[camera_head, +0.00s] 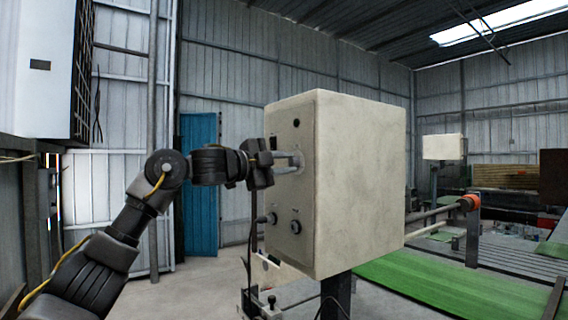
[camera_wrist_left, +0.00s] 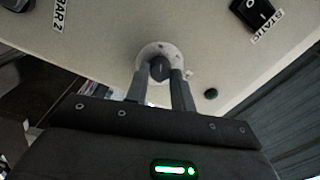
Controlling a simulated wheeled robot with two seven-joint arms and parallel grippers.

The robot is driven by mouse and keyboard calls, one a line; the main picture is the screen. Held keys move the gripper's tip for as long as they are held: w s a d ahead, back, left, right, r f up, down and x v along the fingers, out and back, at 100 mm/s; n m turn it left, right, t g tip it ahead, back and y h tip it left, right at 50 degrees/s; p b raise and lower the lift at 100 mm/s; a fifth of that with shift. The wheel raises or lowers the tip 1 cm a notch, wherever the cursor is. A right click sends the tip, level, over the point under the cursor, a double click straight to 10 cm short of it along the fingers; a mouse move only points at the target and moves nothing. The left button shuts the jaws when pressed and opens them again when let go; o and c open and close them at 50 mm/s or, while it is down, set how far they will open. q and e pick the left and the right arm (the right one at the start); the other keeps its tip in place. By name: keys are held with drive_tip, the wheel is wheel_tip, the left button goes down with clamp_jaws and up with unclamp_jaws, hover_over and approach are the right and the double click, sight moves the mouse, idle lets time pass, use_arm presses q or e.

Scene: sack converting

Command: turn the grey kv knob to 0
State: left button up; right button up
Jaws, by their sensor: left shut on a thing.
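The grey kv knob (camera_wrist_left: 160,70) sits on a pale round dial on the beige control box (camera_head: 362,180). My left gripper (camera_wrist_left: 160,88) is shut on the knob, with one finger on each side of it. In the head view my left gripper (camera_head: 290,162) reaches the box's left face from the left, and its fingers largely cover the knob there. The dial's marks are too small to read, so I cannot tell the knob's setting. My right gripper does not show.
Two lower knobs (camera_head: 295,227) are on the same face. Green sheet material (camera_head: 440,285) and rollers lie to the right.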

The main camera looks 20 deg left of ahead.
use_arm(q)
drive_tip(key=shift+r, duration=0.15)
idle(0.3)
drive_tip(key=o, duration=1)
drive_tip(key=shift+s+a+f+b, duration=0.25)
drive_tip(key=shift+s+a+b, duration=0.05)
drive_tip(key=shift+b, duration=0.1)
drive_tip(key=b+v, duration=0.4)
drive_tip(key=v, duration=0.6)
